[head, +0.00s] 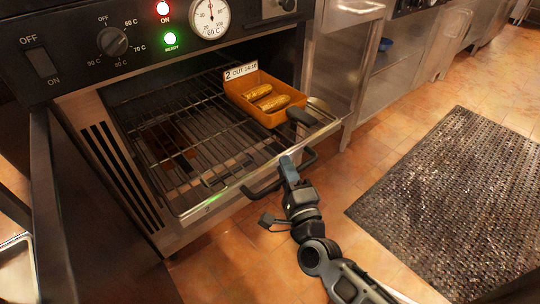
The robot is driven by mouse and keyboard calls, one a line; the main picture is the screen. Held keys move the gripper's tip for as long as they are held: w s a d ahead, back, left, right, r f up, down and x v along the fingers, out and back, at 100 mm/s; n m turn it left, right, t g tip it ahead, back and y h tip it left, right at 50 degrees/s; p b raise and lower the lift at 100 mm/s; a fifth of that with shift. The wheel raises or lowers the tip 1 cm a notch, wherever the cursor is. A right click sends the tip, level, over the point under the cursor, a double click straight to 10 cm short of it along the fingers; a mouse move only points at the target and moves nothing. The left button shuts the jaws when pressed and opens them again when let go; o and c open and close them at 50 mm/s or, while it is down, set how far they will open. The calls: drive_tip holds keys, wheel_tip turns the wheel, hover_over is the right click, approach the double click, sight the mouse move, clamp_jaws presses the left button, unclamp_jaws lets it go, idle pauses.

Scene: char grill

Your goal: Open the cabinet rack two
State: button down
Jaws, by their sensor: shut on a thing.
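The cabinet rack (187,196) is a wire shelf with a metal front rail, and it stands pulled out of the open cabinet. Its black handle (262,190) sticks out from the front rail. My gripper (289,166) is at the right part of this handle, shut on it. The fingertips partly hide the contact. An orange tray (240,98) rests on the rack's right back part. It carries a label with the number 2 and holds two brown sausage-like items (257,92).
The cabinet door (95,215) hangs open at the left. The control panel (120,40) above has a knob, gauge and lit lamps. A dark perforated mat (450,200) lies on the tiled floor at the right. Steel counters stand behind.

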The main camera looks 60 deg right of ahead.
drive_tip(key=s+a, duration=0.2)
drive_tip(key=s, duration=0.4)
drive_tip(key=shift+s, duration=0.2)
drive_tip(key=c, duration=1.1)
unclamp_jaws()
drive_tip(key=v, duration=0.7)
drive_tip(key=shift+s+a, duration=0.2)
drive_tip(key=shift+s, duration=0.05)
drive_tip(key=shift+f, duration=0.15)
